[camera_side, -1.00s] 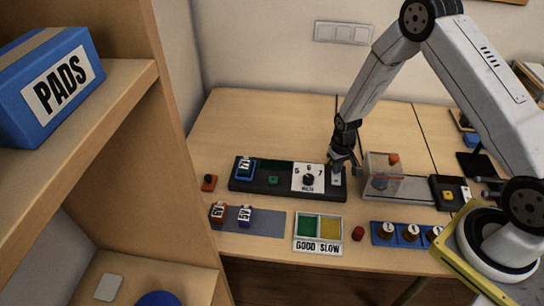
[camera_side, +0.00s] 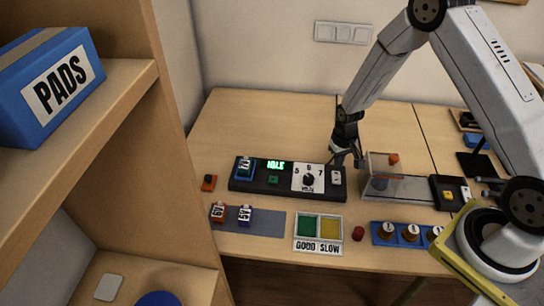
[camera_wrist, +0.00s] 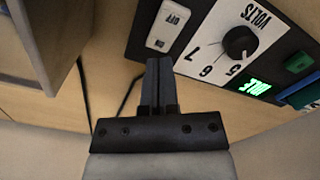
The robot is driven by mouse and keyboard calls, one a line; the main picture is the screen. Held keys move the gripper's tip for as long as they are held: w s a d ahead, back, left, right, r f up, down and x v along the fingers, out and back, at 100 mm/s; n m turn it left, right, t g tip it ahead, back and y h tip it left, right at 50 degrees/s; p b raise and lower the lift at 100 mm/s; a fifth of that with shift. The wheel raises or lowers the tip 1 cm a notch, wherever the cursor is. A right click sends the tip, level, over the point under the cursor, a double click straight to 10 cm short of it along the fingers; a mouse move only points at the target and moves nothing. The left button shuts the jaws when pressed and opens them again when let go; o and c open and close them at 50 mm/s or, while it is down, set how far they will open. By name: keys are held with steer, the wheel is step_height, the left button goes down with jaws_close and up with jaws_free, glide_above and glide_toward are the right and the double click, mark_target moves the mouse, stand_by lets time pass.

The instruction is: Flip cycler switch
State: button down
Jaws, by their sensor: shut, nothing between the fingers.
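The cycler is a long black box (camera_side: 286,191) in the middle of the table. Its white rocker switch (camera_side: 337,176), at its right end, is marked with ON and OFF in the wrist view (camera_wrist: 168,26). Its green display (camera_side: 276,164) is lit and reads IDLE. The volts dial (camera_side: 308,179) sits left of the switch, among 5, 6 and 7. My gripper (camera_side: 343,158) is shut and empty, just behind and above the switch end, apart from the switch. Its closed fingers (camera_wrist: 158,82) show in the wrist view beside the box edge.
A clear-walled box (camera_side: 383,170) stands close to the right of my gripper. Servos (camera_side: 219,212) lie on a grey mat at front left. A GOOD/SLOW tray (camera_side: 318,246) and a blue rack (camera_side: 402,235) stand in front. The table behind the cycler is clear.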

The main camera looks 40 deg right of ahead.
steer(key=shift+r, duration=2)
steer(key=shift+r, duration=0.1)
step_height(320, 180, up, 9)
steer(key=n+t, duration=0.1)
glide_above(336, 174)
steer(key=s+a, duration=0.4)
steer(key=s+a+r+n+t, duration=0.1)
steer(key=s+a+r, duration=0.3)
steer(key=s, duration=0.5)
step_height(336, 174, up, 2)
steer(key=shift+a+r+n+t, duration=0.2)
steer(key=shift+n+t, duration=0.1)
steer(key=shift+n, duration=0.2)
